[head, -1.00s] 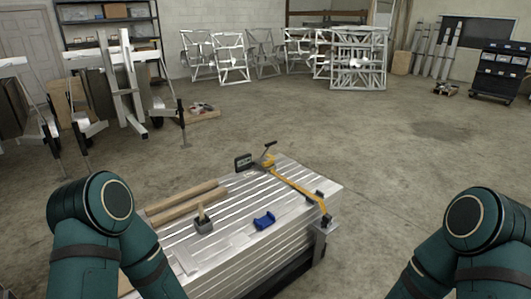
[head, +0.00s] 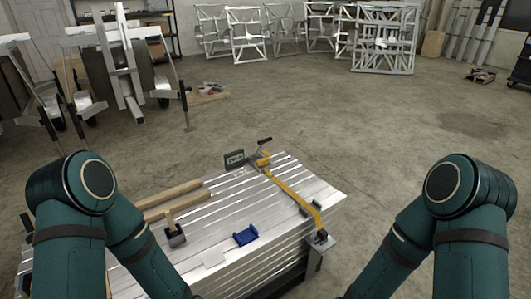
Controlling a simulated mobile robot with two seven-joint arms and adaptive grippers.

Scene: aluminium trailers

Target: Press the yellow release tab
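A yellow strap or bar (head: 294,196) runs across the ribbed aluminium stack (head: 230,205) from its far edge to its right front corner. At its far end is a yellow piece (head: 258,160) with a dark handle (head: 264,141). Which part is the release tab is too small to tell. A dark fitting (head: 320,237) sits at the near end, by a metal bracket (head: 316,254). Only my two teal arms show, at the lower left and lower right. Both grippers are out of view.
Trailer frames (head: 385,40) stand at the back. The floor right of the stack is clear.

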